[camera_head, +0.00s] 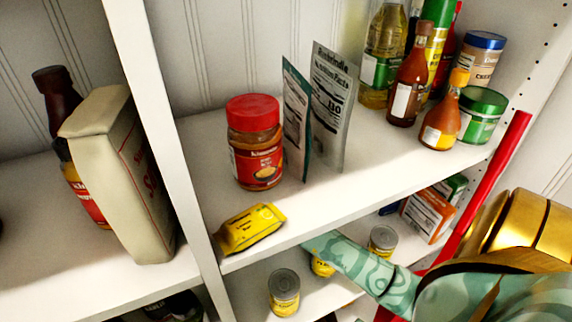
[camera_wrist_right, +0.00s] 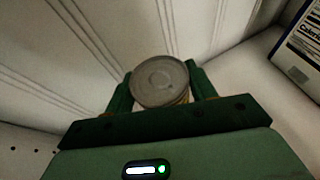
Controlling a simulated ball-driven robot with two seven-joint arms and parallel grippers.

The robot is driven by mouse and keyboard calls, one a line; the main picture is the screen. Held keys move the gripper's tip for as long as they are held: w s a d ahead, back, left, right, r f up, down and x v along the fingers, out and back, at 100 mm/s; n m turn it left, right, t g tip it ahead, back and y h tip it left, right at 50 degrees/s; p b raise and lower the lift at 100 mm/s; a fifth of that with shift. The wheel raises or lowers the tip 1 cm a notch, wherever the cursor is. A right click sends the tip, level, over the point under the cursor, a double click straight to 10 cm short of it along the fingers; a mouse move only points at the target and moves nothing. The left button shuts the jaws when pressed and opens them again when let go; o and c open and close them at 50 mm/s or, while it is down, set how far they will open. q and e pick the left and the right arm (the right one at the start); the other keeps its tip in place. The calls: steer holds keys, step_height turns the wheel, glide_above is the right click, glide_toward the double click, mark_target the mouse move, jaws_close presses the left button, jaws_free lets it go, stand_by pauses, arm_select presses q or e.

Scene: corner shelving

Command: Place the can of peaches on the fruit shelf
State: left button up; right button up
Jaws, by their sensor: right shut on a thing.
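In the right wrist view, my right gripper (camera_wrist_right: 162,90) is shut on a can (camera_wrist_right: 160,80) with a round grey metal lid. The lid faces the camera, and a finger stands on either side; the can's label is hidden, so I cannot tell if it is peaches. In the head view, my teal-patterned right arm (camera_head: 365,278) reaches in from the right below the upper shelf's front edge; its gripper is hidden there. On the lower shelf (camera_head: 345,287), yellow-labelled cans stand at the left (camera_head: 284,292) and behind the arm (camera_head: 383,240). My left gripper is not in view.
The upper shelf (camera_head: 350,190) holds a red-lidded jar (camera_head: 254,142), two upright packets (camera_head: 318,110), a yellow pack (camera_head: 250,229) at its front edge and several bottles at the right. A white upright (camera_head: 165,130) divides the bays. Boxes (camera_head: 428,214) stand on the lower shelf.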

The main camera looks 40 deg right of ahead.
steer(key=shift+w+a+f+b, duration=0.1)
steer(key=shift+f+b, duration=0.65)
steer(key=shift+f, duration=1)
steer(key=shift+f, duration=0.1)
steer(key=o, duration=1.3)
steer(key=shift+s+a+r, duration=0.2)
steer(key=shift+s+r, duration=0.05)
steer(key=p+v, duration=0.2)
steer(key=v, duration=0.9)
steer(key=shift+s+p, duration=0.15)
steer(key=shift+p, duration=0.25)
steer(key=shift+a, duration=0.15)
